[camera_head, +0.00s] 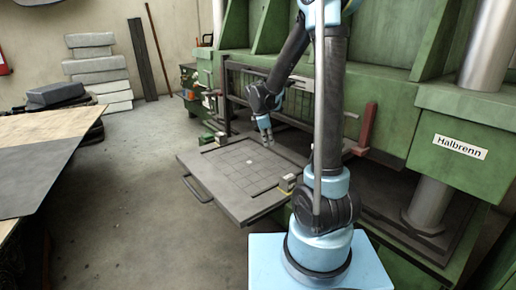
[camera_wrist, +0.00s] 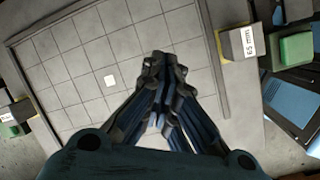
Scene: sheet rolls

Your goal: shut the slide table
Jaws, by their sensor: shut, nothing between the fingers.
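The slide table (camera_head: 212,197) is a flat grey plate with a grid of square lines, sticking out from the green press. A bar handle (camera_head: 198,190) is on its front left edge. My gripper (camera_head: 268,138) is above the far part of the plate, pointing down, with its fingers together and nothing between them. The handle is not seen in the wrist view.
The green press (camera_head: 455,150) with a "Halbrenn" label stands behind and right. A block marked "65 mm" (camera_wrist: 240,42) sits at the plate's edge, beside a green block (camera_wrist: 296,46). A workbench (camera_head: 40,140) stands at left. The concrete floor (camera_head: 130,220) between is clear.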

